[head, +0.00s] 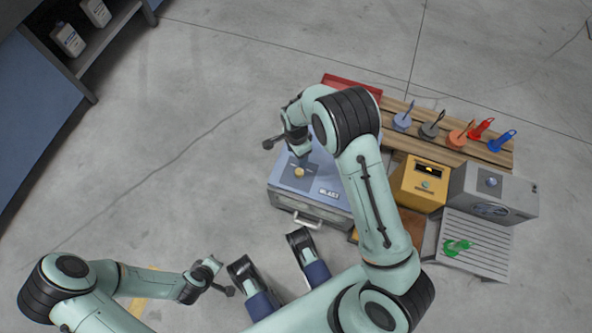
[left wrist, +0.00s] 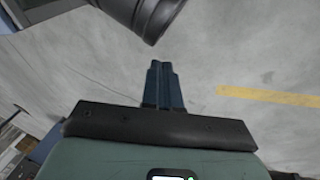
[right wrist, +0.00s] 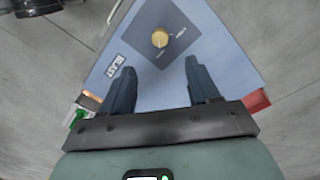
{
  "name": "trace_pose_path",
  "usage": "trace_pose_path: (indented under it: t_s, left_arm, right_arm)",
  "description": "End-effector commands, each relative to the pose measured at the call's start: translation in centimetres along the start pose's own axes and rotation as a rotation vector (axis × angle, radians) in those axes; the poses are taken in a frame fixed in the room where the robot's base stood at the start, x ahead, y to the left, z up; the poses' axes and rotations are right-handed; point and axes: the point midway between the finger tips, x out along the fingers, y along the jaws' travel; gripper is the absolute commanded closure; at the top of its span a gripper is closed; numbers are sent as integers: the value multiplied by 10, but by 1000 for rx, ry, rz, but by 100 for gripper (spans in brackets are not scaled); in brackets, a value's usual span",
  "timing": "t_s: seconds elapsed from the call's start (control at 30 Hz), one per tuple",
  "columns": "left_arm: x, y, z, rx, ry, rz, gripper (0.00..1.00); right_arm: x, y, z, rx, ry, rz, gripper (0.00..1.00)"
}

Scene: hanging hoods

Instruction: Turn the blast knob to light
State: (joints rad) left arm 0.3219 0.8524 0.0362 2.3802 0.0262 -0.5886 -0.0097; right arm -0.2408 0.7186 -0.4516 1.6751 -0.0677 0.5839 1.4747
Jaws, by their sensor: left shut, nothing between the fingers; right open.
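The blast unit (head: 285,185) is a blue-grey box with a BLAST label and a front handle. Its round brass-yellow knob (head: 300,172) sits on a dark square plate on top; the knob also shows in the right wrist view (right wrist: 160,38). Small white markings surround the knob, too small to read surely. My right gripper (right wrist: 161,78) is open above the box, its fingers pointing toward the knob and apart from it, with nothing between them. My left gripper (left wrist: 158,66) is shut and empty over bare floor, left of the box.
A yellow box (head: 420,185) with a lit window and a grey box (head: 520,202) stand right of the blast unit. A wooden board (head: 470,150) with several coloured tools and a red tray (head: 350,86) lie behind. A green piece (head: 457,247) rests on a slatted panel.

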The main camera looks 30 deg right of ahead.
Motion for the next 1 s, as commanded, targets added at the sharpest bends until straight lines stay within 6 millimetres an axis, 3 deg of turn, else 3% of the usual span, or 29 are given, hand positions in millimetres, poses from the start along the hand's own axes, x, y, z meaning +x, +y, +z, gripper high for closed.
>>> trace_pose_path:
  t_s: [0.2, 0.6, 0.8, 1.0]
  left_arm:
    - [11, -4, -13, -3, 37, -4, 100]
    - [40, -41, 36, -42, -114, -70, 100]
    - [45, -50, 48, -52, -151, -86, 100]
    - [45, -52, 51, -55, -160, -90, 100]
  right_arm:
    - [26, -1, -1, 13, 2, 2, 40]
    - [108, -1, -1, 11, 1, 2, 40]
    - [127, -1, -1, 10, 1, 0, 40]
    - [131, -1, -1, 9, 1, -1, 40]
